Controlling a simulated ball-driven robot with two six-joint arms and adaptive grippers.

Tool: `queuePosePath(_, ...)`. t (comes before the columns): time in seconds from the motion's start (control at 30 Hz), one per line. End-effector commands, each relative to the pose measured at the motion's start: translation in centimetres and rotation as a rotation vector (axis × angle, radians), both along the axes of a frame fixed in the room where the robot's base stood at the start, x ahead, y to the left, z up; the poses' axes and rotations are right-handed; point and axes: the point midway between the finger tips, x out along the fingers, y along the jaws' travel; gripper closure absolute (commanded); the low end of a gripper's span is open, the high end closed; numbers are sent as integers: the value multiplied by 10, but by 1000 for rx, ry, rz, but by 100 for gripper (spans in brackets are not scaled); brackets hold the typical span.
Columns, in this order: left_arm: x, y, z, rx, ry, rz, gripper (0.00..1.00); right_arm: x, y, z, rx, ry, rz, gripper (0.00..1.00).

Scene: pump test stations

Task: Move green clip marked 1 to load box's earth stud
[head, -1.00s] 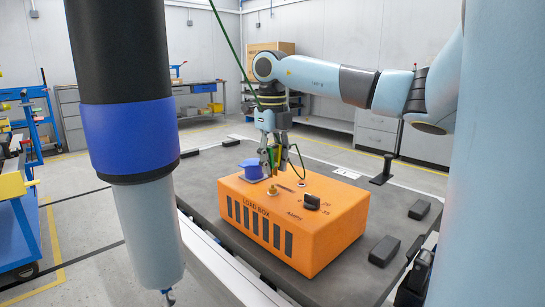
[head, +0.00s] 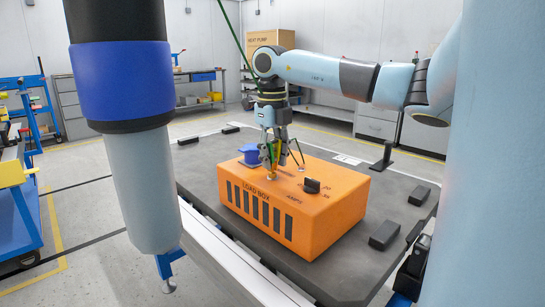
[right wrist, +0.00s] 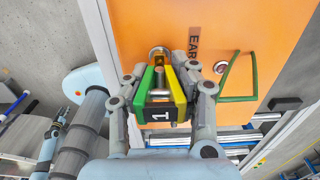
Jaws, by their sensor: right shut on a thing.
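The green clip with yellow sides (right wrist: 179,88), marked 1 on its black label, sits between the fingers of my right gripper (right wrist: 163,98). In the head view my right gripper (head: 271,160) points down over the load box, shut on the clip (head: 272,152). The orange load box (head: 330,217) stands on the grey table. Its earth stud (right wrist: 158,52), beside a partly cut-off label starting "EAR", lies just beyond the clip's jaw tips in the wrist view. I cannot tell whether they touch. My left gripper is out of view.
A blue part (head: 250,157) stands close beside my right gripper at the box's back left. A black knob (head: 311,185) rises from the box top. A green cable (right wrist: 251,88) loops beside the clip. Dark blocks (head: 385,235) lie on the grey table (head: 340,277).

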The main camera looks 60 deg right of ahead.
Motion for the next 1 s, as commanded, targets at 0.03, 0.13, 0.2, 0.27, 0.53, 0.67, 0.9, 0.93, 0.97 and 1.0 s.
queuePosePath(0.03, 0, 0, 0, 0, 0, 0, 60, 0, 0, 0, 0, 0, 0, 100)
queuePosePath(0.13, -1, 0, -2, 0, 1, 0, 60, 0, 0, -1, -1, 0, 0, 100)
queuePosePath(0.2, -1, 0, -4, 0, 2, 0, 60, 0, 0, -1, 0, 1, 0, 100)
queuePosePath(0.27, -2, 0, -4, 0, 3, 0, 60, -1, 0, -1, 0, 1, 0, 100)
queuePosePath(0.53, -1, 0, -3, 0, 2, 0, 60, 0, 0, 0, 0, 0, 0, 100)
queuePosePath(0.67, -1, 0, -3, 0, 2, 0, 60, 0, 0, 0, 0, 0, 0, 100)
queuePosePath(0.9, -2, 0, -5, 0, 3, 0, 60, 0, 0, 0, 0, 0, 0, 100)
queuePosePath(0.93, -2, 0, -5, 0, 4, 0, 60, 0, 0, 0, -1, 0, 0, 100)
queuePosePath(0.97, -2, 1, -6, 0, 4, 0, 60, 0, 0, -1, -1, 0, 0, 100)
queuePosePath(1.0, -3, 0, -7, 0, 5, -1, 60, 0, 0, -1, -1, 0, 0, 100)
